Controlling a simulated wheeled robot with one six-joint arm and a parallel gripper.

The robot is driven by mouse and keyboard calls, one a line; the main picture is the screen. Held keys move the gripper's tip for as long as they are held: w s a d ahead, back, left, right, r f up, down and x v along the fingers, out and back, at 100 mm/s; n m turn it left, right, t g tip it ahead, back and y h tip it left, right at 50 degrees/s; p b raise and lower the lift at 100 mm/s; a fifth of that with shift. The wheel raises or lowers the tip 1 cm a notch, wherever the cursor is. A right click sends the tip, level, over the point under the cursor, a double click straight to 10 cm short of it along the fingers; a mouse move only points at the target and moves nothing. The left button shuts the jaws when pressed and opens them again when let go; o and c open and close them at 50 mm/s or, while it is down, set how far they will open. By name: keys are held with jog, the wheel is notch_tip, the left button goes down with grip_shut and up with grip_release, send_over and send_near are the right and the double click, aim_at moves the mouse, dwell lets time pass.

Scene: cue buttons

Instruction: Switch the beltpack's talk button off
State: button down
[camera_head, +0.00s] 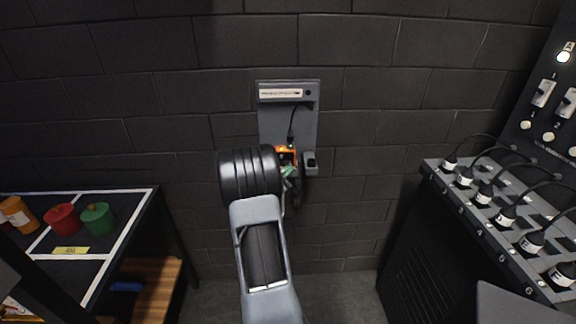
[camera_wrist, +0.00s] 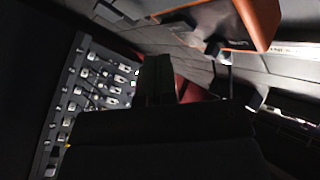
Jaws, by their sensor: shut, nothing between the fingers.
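The beltpack (camera_head: 286,154) is a small orange box hanging on the grey wall plate, with a cable rising from its top. My wrist hides its left part. A small yellowish light shows near its top; I cannot tell the talk button apart. The orange body also fills the top right of the wrist view (camera_wrist: 258,22). My gripper (camera_head: 289,171) is shut and empty, just at the beltpack's lower front in the head view. In the wrist view my gripper (camera_wrist: 158,80) is dark, below and left of the orange body. I cannot tell whether they touch.
The grey wall plate (camera_head: 270,118) has a labelled strip at its top and a small dark holder (camera_head: 310,160) at right. A shelf table (camera_head: 128,215) with colored pots stands left. A rack of plugged cables (camera_head: 480,205) stands right, under a switch panel (camera_head: 540,120).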

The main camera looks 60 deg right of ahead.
jog(key=shift+s+a+b, duration=0.3)
jog(key=shift+s+a, duration=0.5)
jog(key=shift+a, duration=0.3)
jog(key=shift+s+a+b, duration=0.25)
jog(key=shift+s+a, duration=0.55)
jog(key=shift+a, duration=0.3)
